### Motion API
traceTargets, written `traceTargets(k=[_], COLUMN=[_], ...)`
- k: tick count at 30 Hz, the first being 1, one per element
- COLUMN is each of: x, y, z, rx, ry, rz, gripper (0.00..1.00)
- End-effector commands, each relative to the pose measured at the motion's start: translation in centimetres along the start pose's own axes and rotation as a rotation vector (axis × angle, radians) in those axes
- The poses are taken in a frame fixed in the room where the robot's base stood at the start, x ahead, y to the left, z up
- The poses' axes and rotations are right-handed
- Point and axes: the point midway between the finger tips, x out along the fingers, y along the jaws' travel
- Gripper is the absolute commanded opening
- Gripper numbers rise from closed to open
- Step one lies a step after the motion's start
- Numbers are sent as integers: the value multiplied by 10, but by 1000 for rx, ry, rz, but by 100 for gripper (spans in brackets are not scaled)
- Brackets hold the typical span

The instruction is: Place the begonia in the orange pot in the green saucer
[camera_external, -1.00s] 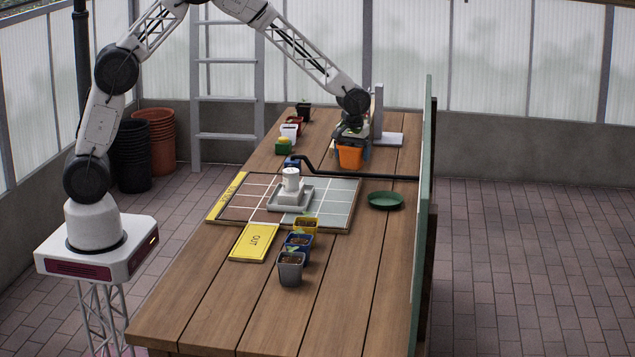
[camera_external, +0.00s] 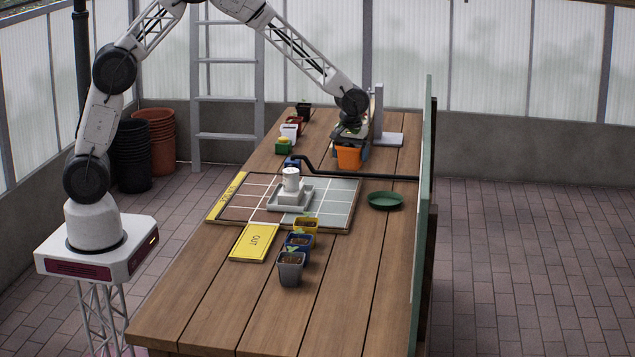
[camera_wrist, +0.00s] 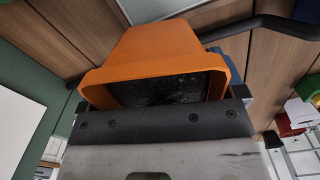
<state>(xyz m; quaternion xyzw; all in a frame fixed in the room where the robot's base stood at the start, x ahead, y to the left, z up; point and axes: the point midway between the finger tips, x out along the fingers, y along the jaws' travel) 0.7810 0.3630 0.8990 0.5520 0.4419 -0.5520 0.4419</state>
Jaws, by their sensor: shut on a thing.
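The orange pot (camera_external: 349,157) is at the far part of the table in the external view, directly under my gripper (camera_external: 350,143). My gripper is shut on the orange pot. In the wrist view the orange pot (camera_wrist: 155,50) fills the upper middle, tilted in the picture, with dark soil inside its rim. The begonia itself is mostly hidden by my gripper. I cannot tell whether the pot's base touches the table. The green saucer (camera_external: 386,200) lies empty on the table, nearer the camera and right of the pot.
A black pipe (camera_external: 345,175) crosses the table between the pot and the saucer. The green board (camera_external: 422,200) stands along the right edge. A grey stand (camera_external: 390,138) is beside my gripper. A tiled board (camera_external: 335,205) and several small pots lie left of the saucer.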

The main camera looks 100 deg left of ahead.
Motion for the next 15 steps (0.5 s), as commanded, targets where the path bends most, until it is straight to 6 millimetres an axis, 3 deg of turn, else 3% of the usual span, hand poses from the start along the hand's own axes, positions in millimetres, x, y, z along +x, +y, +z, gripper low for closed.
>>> traceTargets(k=[8, 15], x=[-6, -11], y=[9, 15], z=[46, 108], rx=[-43, -109], ry=[1, 1], rz=[1, 2], gripper=[56, 56])
